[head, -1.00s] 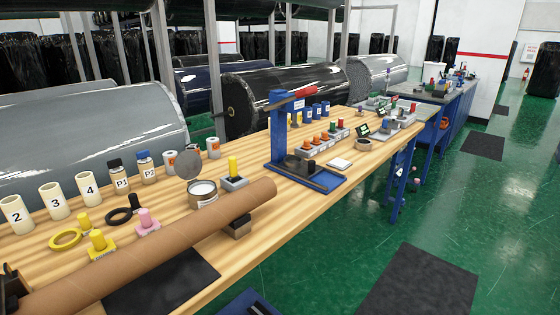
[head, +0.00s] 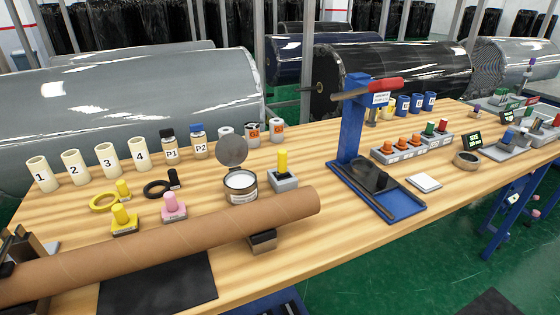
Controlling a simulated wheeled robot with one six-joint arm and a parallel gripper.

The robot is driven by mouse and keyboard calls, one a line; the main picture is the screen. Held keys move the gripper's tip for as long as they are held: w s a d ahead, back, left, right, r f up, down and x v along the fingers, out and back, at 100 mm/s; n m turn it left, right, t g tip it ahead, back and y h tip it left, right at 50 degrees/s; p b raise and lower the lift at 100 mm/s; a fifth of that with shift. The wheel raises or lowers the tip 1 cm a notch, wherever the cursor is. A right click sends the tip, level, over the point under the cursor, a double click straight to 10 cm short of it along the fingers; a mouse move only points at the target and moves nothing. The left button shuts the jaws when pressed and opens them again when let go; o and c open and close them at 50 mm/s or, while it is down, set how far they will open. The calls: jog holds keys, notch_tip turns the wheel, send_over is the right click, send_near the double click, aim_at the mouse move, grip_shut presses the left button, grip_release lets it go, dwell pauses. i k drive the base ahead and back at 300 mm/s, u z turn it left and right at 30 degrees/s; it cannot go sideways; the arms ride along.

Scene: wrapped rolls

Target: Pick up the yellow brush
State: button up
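Several yellow things stand on the wooden table (head: 330,225), and I cannot tell for sure which is the brush. A short yellow knob on a yellow base (head: 123,217) is at the left, beside a pink knob (head: 170,204). A smaller yellow piece (head: 123,189) stands behind it, by a yellow ring (head: 102,202). No bristles show. My gripper is not in view.
A long brown cardboard tube (head: 170,245) lies across the front left of the table on supports. A blue press stand (head: 353,125) with a red handle is at the middle. Numbered cream cylinders (head: 107,160) line the back left. Large wrapped rolls (head: 130,100) lie behind.

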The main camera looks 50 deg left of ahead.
aim_at(282, 173)
jog(key=u, duration=0.45)
jog(key=i, duration=0.65)
jog(key=u, duration=1.2)
jog(key=i, duration=0.45)
jog(key=u, duration=0.4)
